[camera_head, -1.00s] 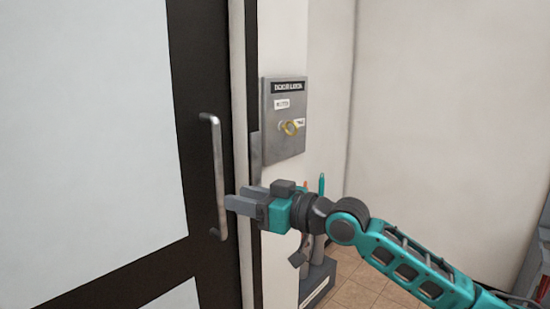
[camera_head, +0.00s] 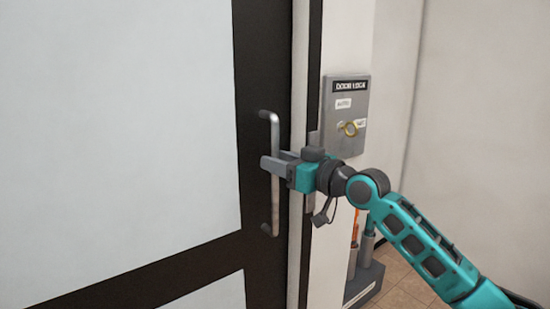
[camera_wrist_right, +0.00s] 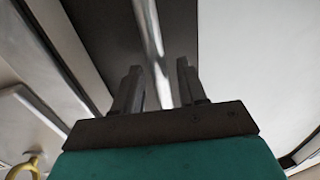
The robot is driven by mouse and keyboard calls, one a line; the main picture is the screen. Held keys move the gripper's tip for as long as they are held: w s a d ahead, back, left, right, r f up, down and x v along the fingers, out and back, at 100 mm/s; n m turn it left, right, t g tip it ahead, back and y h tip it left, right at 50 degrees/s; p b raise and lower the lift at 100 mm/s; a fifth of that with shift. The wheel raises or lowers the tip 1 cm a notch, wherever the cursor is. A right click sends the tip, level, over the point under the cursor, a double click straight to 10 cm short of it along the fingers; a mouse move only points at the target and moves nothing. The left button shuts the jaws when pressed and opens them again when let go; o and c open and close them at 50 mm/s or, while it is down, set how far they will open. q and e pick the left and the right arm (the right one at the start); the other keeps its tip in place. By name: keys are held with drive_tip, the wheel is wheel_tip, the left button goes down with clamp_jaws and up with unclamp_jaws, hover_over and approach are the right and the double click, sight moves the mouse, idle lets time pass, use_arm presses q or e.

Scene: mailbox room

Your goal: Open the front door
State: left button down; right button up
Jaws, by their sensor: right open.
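The front door (camera_head: 120,130) has a dark frame and large pale panels. It looks closed. Its silver vertical bar handle (camera_head: 274,200) is on the dark frame near the right edge. My right gripper (camera_head: 272,163) is open at the handle's middle height, with its fingers at the bar. In the right wrist view the handle (camera_wrist_right: 150,40) runs between the two open fingers (camera_wrist_right: 158,85). I cannot tell whether either finger touches it. My left gripper is not in view.
A grey door lock panel (camera_head: 345,105) with a yellow ring-shaped key or knob (camera_head: 350,129) is on the wall to the right. Below it a grey stand (camera_head: 364,283) holds several upright items. Tiled floor (camera_head: 405,288) shows at the lower right.

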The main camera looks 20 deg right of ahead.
drive_tip(key=shift+x, duration=0.8)
clamp_jaws()
